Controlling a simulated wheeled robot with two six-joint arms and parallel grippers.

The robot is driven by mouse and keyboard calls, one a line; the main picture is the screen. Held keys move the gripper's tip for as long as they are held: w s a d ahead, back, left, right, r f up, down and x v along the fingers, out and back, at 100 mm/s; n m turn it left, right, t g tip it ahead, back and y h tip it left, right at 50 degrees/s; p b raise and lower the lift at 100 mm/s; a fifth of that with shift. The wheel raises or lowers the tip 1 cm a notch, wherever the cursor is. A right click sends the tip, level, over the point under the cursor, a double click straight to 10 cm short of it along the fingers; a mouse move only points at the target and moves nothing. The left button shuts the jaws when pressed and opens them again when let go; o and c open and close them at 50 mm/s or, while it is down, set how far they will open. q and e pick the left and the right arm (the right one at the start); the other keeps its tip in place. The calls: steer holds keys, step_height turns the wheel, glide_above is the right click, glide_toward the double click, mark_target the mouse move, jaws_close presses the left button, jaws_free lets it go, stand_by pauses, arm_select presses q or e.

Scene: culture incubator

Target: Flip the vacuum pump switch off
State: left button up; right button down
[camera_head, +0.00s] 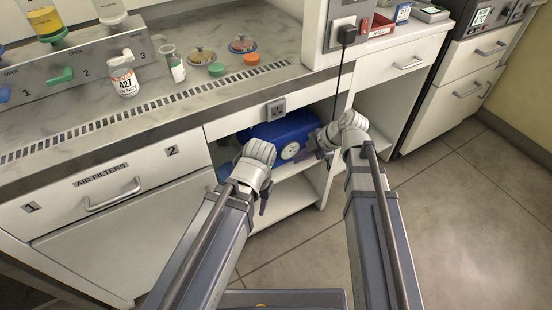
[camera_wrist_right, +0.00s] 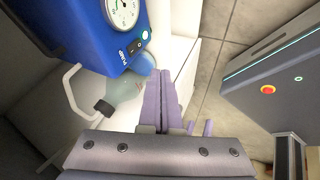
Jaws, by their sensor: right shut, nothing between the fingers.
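The blue vacuum pump (camera_head: 272,131) sits on the shelf under the bench, with a round white gauge on its front. In the right wrist view the pump (camera_wrist_right: 80,32) is at the upper left, with a small dark switch (camera_wrist_right: 135,47) by the PUMP label and a lit green lamp. I cannot tell the switch's position. My right gripper (camera_head: 317,141) is beside the pump's right side; in its wrist view its fingers (camera_wrist_right: 162,76) are together and empty, apart from the switch. My left gripper (camera_head: 264,198) is in front of the shelf; its jaws are too small to read.
A clear bottle (camera_wrist_right: 125,98) with a dark cap is beside the pump, left of my right fingers. A white bent tube (camera_wrist_right: 72,92) is near it. The shelf walls (camera_head: 326,181) surround the pump. A black cord (camera_head: 338,85) hangs from the socket above.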

steer(key=shift+f, duration=0.1)
steer(key=w+a+f+b, duration=0.5)
steer(key=a+f+b, duration=0.2)
steer(key=f+b, duration=0.1)
steer(key=shift+w+a+f+b, duration=0.2)
steer(key=shift+w+f+b, duration=0.05)
steer(key=shift+w+b, duration=0.1)
stand_by(0.3)
steer(key=shift+f, duration=0.1)
steer(key=shift+w+a, duration=0.1)
stand_by(0.3)
